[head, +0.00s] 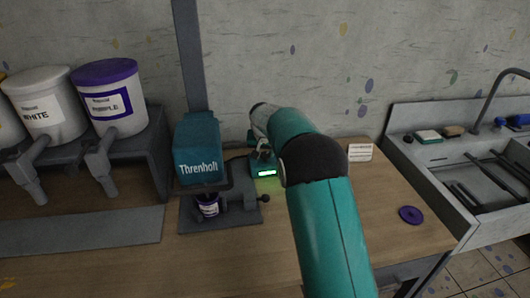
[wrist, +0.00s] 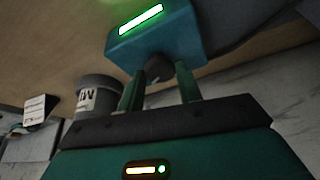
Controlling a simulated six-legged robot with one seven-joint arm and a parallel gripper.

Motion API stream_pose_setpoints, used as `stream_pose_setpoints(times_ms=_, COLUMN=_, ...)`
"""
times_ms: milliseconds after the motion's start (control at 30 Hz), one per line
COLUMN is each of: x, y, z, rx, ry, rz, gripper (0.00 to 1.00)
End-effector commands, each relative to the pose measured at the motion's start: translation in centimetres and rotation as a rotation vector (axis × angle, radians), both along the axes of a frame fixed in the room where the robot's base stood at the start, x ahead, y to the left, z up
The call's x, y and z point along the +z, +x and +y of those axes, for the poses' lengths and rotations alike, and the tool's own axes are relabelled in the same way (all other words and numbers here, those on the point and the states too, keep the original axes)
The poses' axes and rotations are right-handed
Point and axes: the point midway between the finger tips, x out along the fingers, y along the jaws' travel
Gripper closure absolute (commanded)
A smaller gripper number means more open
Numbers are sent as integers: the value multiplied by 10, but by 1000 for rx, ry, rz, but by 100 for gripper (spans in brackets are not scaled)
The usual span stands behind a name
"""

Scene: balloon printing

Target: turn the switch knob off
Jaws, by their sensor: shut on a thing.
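A small teal control box (head: 261,164) with a lit green display stands on the workbench beside the Threnholt press. It also shows at the top of the wrist view (wrist: 180,38), its green display (wrist: 141,19) lit. The dark switch knob (wrist: 157,69) sticks out of the box toward my gripper (wrist: 160,87). My gripper's two green fingers sit on either side of the knob, shut on it. In the head view my gripper (head: 264,150) is at the box, and my teal arm hides part of it. The knob's marking cannot be read.
The teal Threnholt press (head: 198,155) stands left of the box, with a small purple-labelled tub (head: 208,205) under it. Paint buckets (head: 110,98) are further left. A white card (head: 360,152), a purple disc (head: 411,215) and a sink (head: 470,170) are right. A grey labelled container (wrist: 97,98) is near my gripper.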

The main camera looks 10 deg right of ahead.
Motion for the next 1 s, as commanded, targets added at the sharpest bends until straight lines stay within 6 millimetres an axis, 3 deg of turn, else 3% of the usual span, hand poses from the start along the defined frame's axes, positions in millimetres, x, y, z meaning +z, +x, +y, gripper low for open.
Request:
stream_pose_setpoints(times_ms=467, x=0, y=-1, z=-3, rx=137, ry=2, rz=2, gripper=88)
stream_pose_setpoints(times_ms=1000, x=0, y=0, z=-8, rx=617, ry=3, rz=1, gripper=88)
